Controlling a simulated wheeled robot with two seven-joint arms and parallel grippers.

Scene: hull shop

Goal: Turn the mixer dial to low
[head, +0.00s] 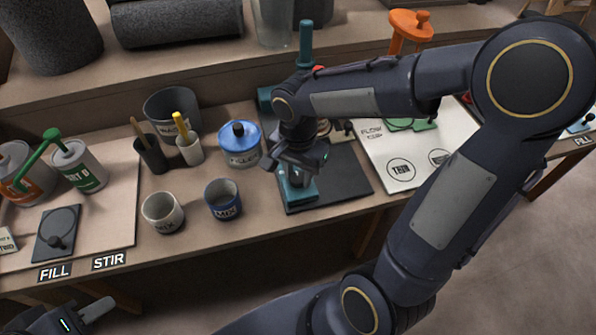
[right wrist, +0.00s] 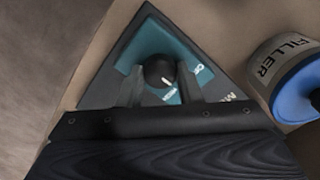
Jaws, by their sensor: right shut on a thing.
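The teal mixer (head: 300,194) stands on a dark mat (head: 345,172) near the table's front edge, mostly hidden by my right arm in the head view. In the right wrist view its teal panel (right wrist: 130,60) carries a round black dial (right wrist: 158,69) with a short white pointer line. White lettering lies beside and below the dial, too small and partly covered to read surely. My right gripper (right wrist: 159,86) is shut on the dial, a finger at each side; in the head view it is over the mixer (head: 299,168). My left gripper (head: 92,312) shows only partly at the lower left, away from the mixer.
Two cups, one white (head: 162,213) and one blue (head: 223,199), stand near the front edge. A white board (head: 395,165) lies to the right.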

